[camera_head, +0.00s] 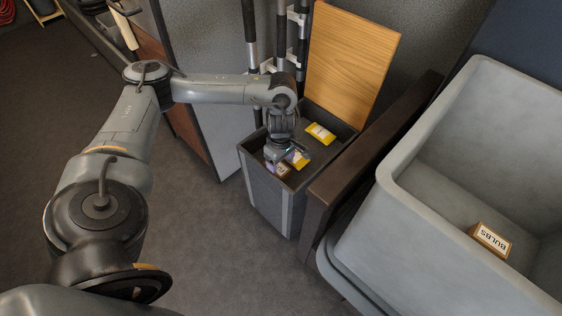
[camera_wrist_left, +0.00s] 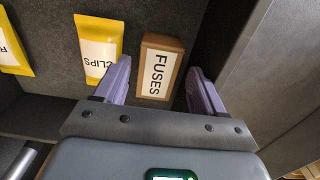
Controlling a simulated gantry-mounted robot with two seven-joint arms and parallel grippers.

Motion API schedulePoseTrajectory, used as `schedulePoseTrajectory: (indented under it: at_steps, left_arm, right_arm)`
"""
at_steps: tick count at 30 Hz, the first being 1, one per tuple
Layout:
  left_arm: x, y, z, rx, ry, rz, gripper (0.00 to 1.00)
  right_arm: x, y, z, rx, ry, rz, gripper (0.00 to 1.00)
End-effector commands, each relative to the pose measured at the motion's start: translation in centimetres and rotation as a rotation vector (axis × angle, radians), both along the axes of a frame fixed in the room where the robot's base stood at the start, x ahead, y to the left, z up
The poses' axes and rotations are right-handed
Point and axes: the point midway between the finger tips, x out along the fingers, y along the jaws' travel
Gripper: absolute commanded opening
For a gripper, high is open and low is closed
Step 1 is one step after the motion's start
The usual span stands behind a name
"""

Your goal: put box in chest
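The chest (camera_head: 265,190) is a dark grey box with its wooden lid (camera_head: 348,58) standing open. My left gripper (camera_head: 276,160) reaches down into the chest. A brown box labelled FUSES (camera_head: 284,170) is in the chest; in the left wrist view the FUSES box (camera_wrist_left: 160,68) shows between my two purple fingertips, with a gap on each side. The fingers are open. A second box, labelled BULBS (camera_head: 490,239), lies in the large grey bin at the right. My right gripper is not in view.
Yellow packets lie in the chest, one at the back (camera_head: 320,133) and one beside my gripper (camera_head: 300,159); the CLIPS packet (camera_wrist_left: 99,50) is left of the FUSES box. The grey bin (camera_head: 420,225) and a dark wooden ledge (camera_head: 350,160) stand right of the chest. Floor is clear in front.

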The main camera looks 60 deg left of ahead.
Motion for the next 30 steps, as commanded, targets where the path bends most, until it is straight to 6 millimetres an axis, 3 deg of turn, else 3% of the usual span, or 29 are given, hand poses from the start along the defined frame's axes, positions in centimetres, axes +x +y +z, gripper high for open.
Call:
schedulePoseTrajectory:
  at_steps: [8,21,30]
  left_arm:
    - [0.0,0.0,0.9,0.000,-0.001,0.000,0.70]
    - [0.0,0.0,8.1,0.000,-0.001,-0.001,0.70]
    - [0.0,0.0,11.9,0.001,0.000,0.000,0.70]
  right_arm:
    - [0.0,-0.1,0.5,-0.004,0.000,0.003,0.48]
    - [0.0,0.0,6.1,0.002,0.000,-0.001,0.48]
    - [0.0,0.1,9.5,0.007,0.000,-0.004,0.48]
